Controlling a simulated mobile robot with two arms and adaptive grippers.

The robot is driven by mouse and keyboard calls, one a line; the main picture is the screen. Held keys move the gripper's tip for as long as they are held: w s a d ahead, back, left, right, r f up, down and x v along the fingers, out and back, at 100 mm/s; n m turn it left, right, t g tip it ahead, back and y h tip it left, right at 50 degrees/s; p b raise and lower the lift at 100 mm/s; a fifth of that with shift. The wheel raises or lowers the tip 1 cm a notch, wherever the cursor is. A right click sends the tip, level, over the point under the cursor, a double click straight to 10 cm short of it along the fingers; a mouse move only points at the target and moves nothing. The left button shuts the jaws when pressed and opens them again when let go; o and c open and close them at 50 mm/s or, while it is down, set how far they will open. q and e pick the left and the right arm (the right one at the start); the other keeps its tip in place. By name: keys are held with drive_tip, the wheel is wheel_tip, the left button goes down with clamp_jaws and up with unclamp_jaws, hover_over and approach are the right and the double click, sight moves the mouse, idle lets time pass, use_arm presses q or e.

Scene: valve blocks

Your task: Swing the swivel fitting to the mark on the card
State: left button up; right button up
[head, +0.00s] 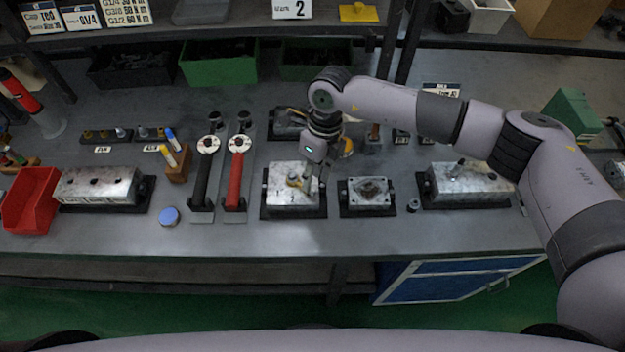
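A silver valve block (290,199) stands on a dark base at the middle of the bench, with marks on its top face too small to read surely. A small brass-coloured swivel fitting (294,182) sits on its top. My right gripper (308,182) points down at this block, its fingers at or just beside the fitting. The gripper body partly hides the fitting, and whether the fingers touch it or are closed is unclear. A white card (292,9) on the shelf above reads "Mark 2". My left gripper is not in view.
Other blocks stand left (98,186), right (367,193) and far right (466,182). Two torque-type wrenches, black (201,180) and red (235,180), lie left of the middle block. A red bin (31,200) and a blue cap (169,215) are farther left. The front bench strip is mostly clear.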

sight(312, 190)
drive_tip(key=shift+s+a+f, duration=0.15)
drive_tip(key=shift+f, duration=0.75)
drive_tip(key=shift+s+a+f, duration=0.1)
drive_tip(key=shift+f, duration=0.75)
drive_tip(key=shift+c, duration=0.4)
clamp_jaws()
